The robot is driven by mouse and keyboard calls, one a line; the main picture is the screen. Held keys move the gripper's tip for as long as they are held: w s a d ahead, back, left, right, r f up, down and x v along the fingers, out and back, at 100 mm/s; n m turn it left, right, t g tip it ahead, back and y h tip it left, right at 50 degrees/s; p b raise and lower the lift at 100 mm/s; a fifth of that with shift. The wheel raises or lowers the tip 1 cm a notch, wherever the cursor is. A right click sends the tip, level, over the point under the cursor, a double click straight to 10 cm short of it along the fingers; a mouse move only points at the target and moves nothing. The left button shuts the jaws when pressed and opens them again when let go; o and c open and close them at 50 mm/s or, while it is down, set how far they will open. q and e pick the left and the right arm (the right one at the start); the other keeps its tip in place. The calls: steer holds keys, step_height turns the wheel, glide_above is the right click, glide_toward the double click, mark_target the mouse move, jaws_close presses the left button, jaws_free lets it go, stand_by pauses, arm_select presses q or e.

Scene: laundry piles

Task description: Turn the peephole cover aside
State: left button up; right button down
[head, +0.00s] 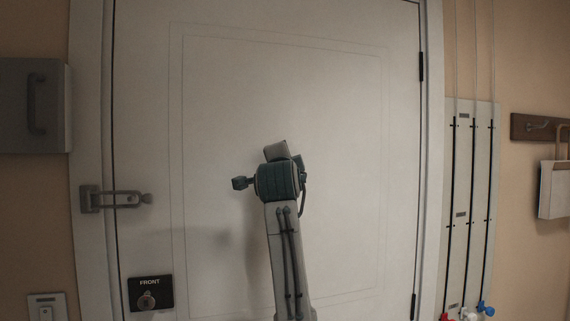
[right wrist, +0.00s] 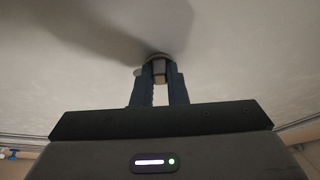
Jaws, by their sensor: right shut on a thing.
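The white door (head: 330,130) fills the middle of the head view. My right arm reaches up to it, and its wrist hides the fingertips and whatever they touch there. In the right wrist view my right gripper (right wrist: 160,68) is against the door, its two dark fingers nearly together. They are shut on a small pale piece at a round fitting (right wrist: 158,57), which appears to be the peephole cover. A small pale rounded edge shows just left of the fingertips. How far the cover is turned cannot be told. My left gripper is not in view.
A latch (head: 115,199) sits on the door's left edge, above a lock plate marked FRONT (head: 150,293). A grey box with a handle (head: 35,105) is on the left wall. A panel with cords (head: 470,210) and a hook rail (head: 535,128) are at right.

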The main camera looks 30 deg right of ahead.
steer(key=c, duration=1.4)
jaws_free()
steer(key=shift+c, duration=0.2)
steer(key=b+v, duration=0.4)
steer(key=v, duration=0.6)
steer(key=shift+s+a+f, duration=0.15)
steer(key=shift+s+a, duration=0.05)
steer(key=shift+s, duration=0.15)
